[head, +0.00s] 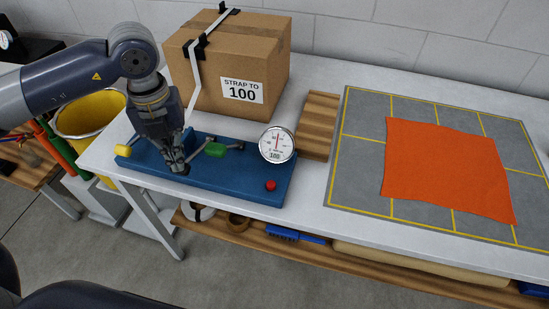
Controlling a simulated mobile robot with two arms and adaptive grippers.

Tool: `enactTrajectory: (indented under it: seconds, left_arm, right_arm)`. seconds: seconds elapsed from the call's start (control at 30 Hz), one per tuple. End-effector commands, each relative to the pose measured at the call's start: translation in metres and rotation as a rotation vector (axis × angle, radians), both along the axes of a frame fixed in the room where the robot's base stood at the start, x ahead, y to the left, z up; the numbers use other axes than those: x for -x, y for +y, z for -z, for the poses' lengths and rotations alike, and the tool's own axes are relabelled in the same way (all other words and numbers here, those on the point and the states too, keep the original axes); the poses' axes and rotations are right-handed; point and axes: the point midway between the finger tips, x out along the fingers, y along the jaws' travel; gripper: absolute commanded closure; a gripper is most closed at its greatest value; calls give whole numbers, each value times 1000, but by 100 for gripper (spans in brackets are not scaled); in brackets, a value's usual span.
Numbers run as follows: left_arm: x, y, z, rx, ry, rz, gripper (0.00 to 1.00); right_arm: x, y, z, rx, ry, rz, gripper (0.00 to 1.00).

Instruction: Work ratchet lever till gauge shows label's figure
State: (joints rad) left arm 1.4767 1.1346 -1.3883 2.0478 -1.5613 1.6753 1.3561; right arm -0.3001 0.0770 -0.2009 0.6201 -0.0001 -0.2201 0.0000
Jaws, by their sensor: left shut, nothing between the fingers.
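A blue ratchet base (230,186) lies on the white bench in front of a cardboard box (233,75). A white strap (193,62) runs over the box. The box's label (242,91) reads "STRAP TO 100". A round gauge (277,144) stands at the base's right end; its red needle points about straight up and its small readout looks like 100. A green-handled lever (215,150) and a yellow knob (122,151) are on the base, with a red button (270,185) at front right. My left gripper (179,170) is shut and empty, pointing down over the base, left of the green handle.
A wooden block (318,125) stands right of the gauge. A grey mat with yellow lines (360,130) bears an orange cloth (447,170). A yellow bucket (90,118) stands left of the bench. A lower shelf (255,235) holds tape rolls and a blue brush.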

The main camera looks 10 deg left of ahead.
Motion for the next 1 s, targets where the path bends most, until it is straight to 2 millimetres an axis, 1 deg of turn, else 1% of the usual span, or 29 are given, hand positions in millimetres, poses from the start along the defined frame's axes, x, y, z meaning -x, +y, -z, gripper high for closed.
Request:
enactTrajectory:
  seconds: [0.03,0.2,0.5,0.57,1.0]
  left_arm:
    - [1,0,6,-1,0,-1,100]
    - [5,0,13,0,1,0,100]
    - [5,0,11,-1,0,0,100]
    - [5,0,7,0,0,0,100]
    - [6,0,-34,0,2,1,100]
  right_arm:
    - [0,0,6,0,0,0,100]
    - [0,-1,13,2,0,-1,100]
    - [0,-4,11,4,0,-1,100]
    - [0,-4,8,4,0,-1,100]
    - [0,-4,-18,5,0,-1,100]
